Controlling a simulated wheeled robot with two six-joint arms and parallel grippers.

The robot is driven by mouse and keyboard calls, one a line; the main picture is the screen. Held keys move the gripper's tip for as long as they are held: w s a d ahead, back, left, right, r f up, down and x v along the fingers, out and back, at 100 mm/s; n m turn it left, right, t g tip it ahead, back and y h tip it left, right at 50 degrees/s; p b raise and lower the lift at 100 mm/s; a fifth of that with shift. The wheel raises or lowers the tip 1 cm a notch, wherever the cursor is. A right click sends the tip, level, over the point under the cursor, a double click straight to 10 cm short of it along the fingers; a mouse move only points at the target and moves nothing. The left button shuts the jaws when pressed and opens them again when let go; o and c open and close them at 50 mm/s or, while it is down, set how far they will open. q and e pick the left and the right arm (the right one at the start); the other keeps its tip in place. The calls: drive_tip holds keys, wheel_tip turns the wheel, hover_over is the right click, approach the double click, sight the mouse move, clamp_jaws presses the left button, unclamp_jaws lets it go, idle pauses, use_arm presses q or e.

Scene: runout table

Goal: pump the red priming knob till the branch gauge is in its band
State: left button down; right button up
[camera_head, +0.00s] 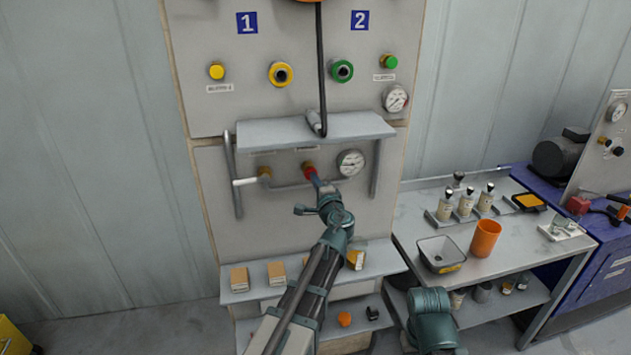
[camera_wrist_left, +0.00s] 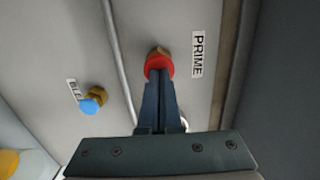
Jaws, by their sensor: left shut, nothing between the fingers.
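The red priming knob (camera_head: 309,169) sits on the lower panel under a grey shelf. In the left wrist view the red knob (camera_wrist_left: 158,63) is beside a PRIME label. My left gripper (camera_head: 314,178) is shut and empty, its fingertips at the knob's face. The wrist view shows the closed fingers (camera_wrist_left: 158,88) pointing straight at the knob; whether they touch or press it I cannot tell. The branch gauge (camera_head: 350,162) is a white dial just right of the knob; its needle and band are too small to read. My right gripper is not in view.
A grey shelf (camera_head: 290,131) with side brackets overhangs the lower panel. A brass fitting (camera_head: 264,174) is left of the knob, with a blue-capped bleed knob (camera_wrist_left: 93,102) in the wrist view. A side table (camera_head: 480,268) holds an orange cup (camera_head: 486,238).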

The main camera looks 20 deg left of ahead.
use_arm(q)
drive_tip(key=v, duration=1.3)
drive_tip(key=shift+s+d, duration=0.25)
drive_tip(key=shift+s, duration=0.05)
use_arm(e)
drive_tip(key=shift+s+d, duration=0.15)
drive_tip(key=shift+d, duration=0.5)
